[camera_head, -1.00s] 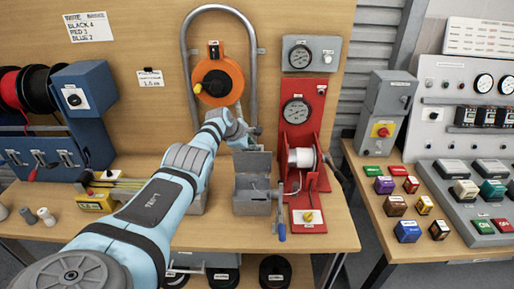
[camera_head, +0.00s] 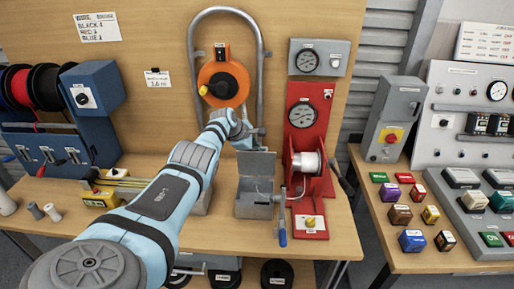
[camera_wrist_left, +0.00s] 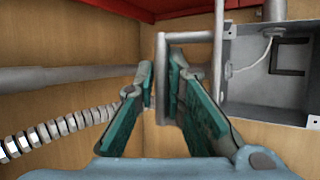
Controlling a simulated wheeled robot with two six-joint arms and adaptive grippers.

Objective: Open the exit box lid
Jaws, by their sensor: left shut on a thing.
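The exit box (camera_head: 255,206) is a grey metal box on the bench, left of the red stand. Its lid (camera_head: 257,165) stands raised at the back of the box, about upright. The wrist view looks into the open exit box (camera_wrist_left: 265,80), where a white cable shows. In that view the lid (camera_wrist_left: 219,60) is nearly edge-on. My left gripper (camera_wrist_left: 161,66) is shut on the lid's grey bar handle (camera_wrist_left: 190,37). In the head view my left gripper (camera_head: 243,137) is above the lid, its fingers hard to make out. My right gripper is not in view.
The red stand (camera_head: 305,125) with a white spool (camera_head: 307,162) and crank is close on the box's right. A bent grey pipe (camera_head: 187,75) and an orange reel (camera_head: 222,82) are behind. A yellow block (camera_head: 102,197) sits left.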

